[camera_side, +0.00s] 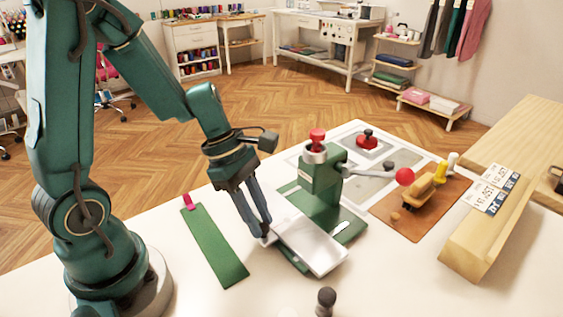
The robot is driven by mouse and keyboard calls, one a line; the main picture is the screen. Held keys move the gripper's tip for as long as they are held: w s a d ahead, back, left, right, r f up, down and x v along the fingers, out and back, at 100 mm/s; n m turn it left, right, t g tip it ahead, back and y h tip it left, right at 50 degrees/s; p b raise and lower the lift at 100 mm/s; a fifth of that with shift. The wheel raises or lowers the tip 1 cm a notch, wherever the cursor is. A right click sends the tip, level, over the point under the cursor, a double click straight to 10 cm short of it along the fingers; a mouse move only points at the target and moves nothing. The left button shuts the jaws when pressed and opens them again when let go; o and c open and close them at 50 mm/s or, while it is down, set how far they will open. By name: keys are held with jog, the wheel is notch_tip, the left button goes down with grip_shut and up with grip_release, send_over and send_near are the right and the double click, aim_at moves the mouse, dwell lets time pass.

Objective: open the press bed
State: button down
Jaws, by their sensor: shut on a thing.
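The green press (322,185) stands in the middle of the white table, with a red knob on top and a lever ending in a red ball on its right. Its bed, a pale flat plate (312,246), juts out at the front of the press, over the green base. My gripper (266,236) reaches down to the left edge of the bed and is shut there. The fingertips hide the exact spot they hold.
A long green strip (214,245) with a pink tab lies left of the press. A small dark-knobbed piece (325,301) stands in front. A brown mat (420,208) with a wooden-handled tool and a wooden block (485,230) lie to the right. A red-knobbed piece (367,140) sits behind.

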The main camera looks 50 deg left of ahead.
jog(key=shift+s, duration=0.3)
jog(key=c, duration=0.9)
grip_release()
jog(key=shift+a+r, duration=0.2)
jog(key=shift+r, duration=0.3)
jog(key=shift+v, duration=2)
jog(key=shift+s, duration=0.1)
